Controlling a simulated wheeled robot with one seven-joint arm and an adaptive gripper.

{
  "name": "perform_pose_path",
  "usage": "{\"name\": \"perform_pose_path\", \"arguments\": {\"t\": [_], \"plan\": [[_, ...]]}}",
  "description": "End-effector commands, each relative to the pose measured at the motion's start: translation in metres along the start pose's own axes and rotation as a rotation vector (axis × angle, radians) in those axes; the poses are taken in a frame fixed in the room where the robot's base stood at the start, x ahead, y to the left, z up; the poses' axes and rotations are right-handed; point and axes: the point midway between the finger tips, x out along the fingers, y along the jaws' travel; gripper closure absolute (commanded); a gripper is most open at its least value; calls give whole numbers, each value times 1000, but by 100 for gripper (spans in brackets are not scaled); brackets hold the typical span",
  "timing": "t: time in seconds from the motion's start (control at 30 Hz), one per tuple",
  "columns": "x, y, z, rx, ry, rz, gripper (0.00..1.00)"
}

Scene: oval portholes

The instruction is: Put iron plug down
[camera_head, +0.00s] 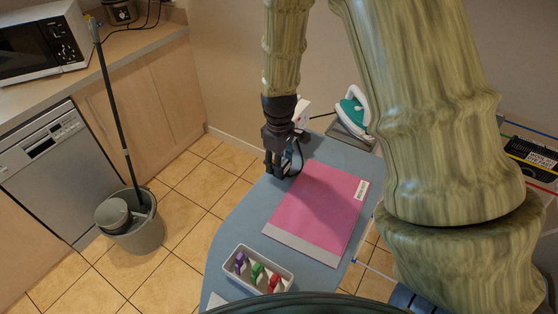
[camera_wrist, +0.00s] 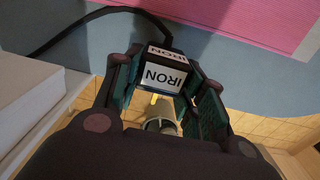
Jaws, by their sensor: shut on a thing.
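My gripper (camera_head: 281,168) is low over the far left part of the blue board (camera_head: 232,232). It is shut on the iron plug (camera_wrist: 162,77), a dark block with white labels reading IRON. The plug sits between the two fingers in the wrist view, and a black cord (camera_wrist: 62,38) runs from it to the left. In the head view the gripper mostly hides the plug. I cannot tell whether the plug touches the board. The white and teal iron (camera_head: 353,108) stands on a grey rest (camera_head: 347,138) at the board's far end.
A pink cloth (camera_head: 317,207) lies right of my gripper. A white tray (camera_head: 249,281) with coloured items is at the near end. A white box-like thing (camera_wrist: 30,100) is close on the left in the wrist view. A bucket (camera_head: 138,232) with a mop stands on the floor.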

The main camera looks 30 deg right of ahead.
Motion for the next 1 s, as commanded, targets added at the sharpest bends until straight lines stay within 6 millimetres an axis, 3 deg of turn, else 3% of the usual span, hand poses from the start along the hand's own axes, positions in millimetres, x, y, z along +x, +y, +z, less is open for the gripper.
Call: {"name": "perform_pose_path", "arguments": {"t": [0.43, 0.47, 0.57, 1.0], "plan": [[5, 0, 0, 0, 0, 0, 88], [4, 0, 0, 0, 1, 0, 54], [4, 0, 0, 0, 1, 0, 38], [-1, 0, 0, -1, 1, 1, 38]]}}
